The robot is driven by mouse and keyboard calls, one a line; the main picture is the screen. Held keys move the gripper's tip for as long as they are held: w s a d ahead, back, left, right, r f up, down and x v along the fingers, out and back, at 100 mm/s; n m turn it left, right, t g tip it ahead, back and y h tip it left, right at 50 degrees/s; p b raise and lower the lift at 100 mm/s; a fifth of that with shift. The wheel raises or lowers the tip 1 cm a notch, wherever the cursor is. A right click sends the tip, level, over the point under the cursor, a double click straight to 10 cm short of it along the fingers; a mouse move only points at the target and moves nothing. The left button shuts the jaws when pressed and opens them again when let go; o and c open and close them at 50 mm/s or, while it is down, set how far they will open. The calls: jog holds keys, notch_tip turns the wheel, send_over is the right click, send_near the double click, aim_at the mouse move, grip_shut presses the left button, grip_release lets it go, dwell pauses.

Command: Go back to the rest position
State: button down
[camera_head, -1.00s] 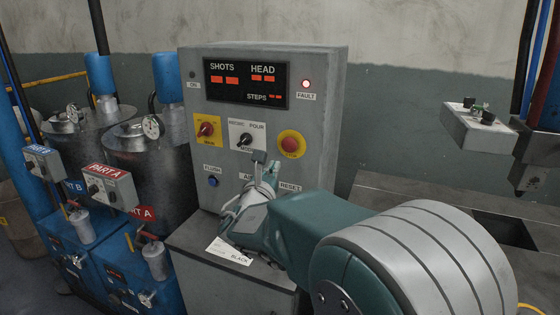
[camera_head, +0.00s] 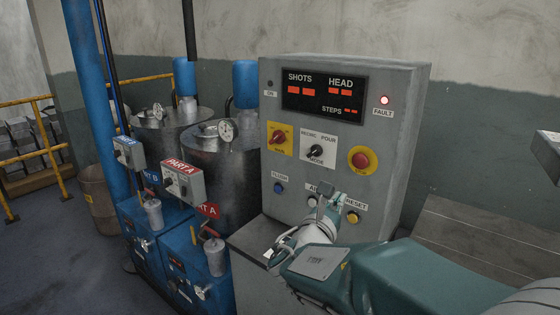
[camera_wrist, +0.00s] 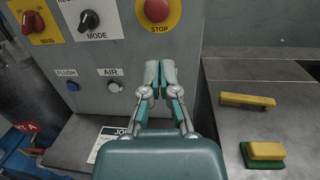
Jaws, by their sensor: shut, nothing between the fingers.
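My gripper (camera_wrist: 160,72) is shut and empty, its two fingertips together in the wrist view. It sits in front of the grey control cabinet (camera_wrist: 222,20), below the red STOP button (camera_wrist: 157,10) and right of the AIR button (camera_wrist: 114,86). I cannot tell the exact gap to the panel. In the head view my gripper (camera_head: 328,192) covers part of the AIR label, and the yellow RESET button (camera_head: 352,217) shows just to its right. The red FAULT lamp (camera_head: 384,100) is lit.
Metal tanks (camera_head: 215,165) on blue units stand left of the cabinet, with a PART A box (camera_head: 183,182) in front. In the wrist view a yellow bar (camera_wrist: 248,100) and a yellow-and-green block (camera_wrist: 266,152) lie on the grey surface at right. Yellow railings (camera_head: 40,150) stand far left.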

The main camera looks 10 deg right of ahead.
jog(key=s+d+f+m+g+y, duration=0.1)
jog(key=s+d+f+m+g, duration=0.2)
jog(key=s+m+g, duration=0.35)
jog(key=s+d+f+m+g+y, duration=0.2)
jog(key=s+d+f+m+g, duration=0.1)
jog(key=s+m, duration=0.7)
jog(key=s+a+f+m+y, duration=0.2)
jog(key=s+a+m+y, duration=0.6)
jog(key=a+m, duration=0.3)
jog(key=shift+f+y, duration=0.4)
jog(key=shift+y, duration=0.3)
jog(key=shift+m, duration=0.25)
